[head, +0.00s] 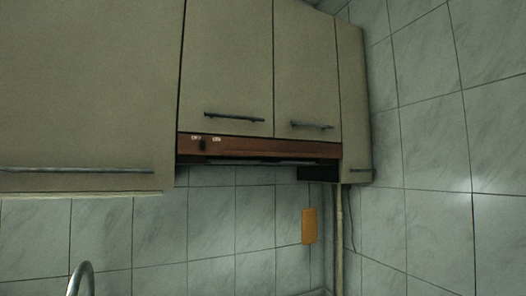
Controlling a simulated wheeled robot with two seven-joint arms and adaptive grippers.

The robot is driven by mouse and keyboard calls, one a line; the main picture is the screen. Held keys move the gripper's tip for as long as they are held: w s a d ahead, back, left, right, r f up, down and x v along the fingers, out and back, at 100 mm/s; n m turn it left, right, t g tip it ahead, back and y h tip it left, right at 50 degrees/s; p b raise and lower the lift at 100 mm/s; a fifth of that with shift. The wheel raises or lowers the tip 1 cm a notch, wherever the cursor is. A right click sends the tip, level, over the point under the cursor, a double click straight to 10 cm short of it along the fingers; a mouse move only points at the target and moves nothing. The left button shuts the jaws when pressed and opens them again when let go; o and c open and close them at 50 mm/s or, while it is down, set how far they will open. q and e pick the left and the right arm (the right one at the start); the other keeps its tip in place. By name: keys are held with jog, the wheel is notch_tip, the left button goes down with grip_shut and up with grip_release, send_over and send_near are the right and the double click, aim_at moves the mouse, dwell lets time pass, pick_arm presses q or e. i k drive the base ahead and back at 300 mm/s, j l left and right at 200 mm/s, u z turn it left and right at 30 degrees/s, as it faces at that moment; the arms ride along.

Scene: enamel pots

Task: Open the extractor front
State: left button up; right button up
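The extractor front (270,149) is a narrow reddish-brown wooden strip under the two middle wall cabinets. Two small pale marks and a dark knob or switch show near its left end. It looks closed, nearly flush below the cabinet doors, with a dark underside beneath it. Neither of my grippers is in the head view.
Beige wall cabinets with dark bar handles (234,117) hang above and beside the front. A yellow-brown board (309,226) hangs on the tiled wall (210,230). A pale vertical pipe (339,240) runs at right. A curved metal tap (81,278) rises at lower left.

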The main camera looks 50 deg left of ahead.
aim_at(187, 144)
jog(key=u, duration=1.45)
jog(key=l, duration=0.75)
jog(key=z, duration=0.05)
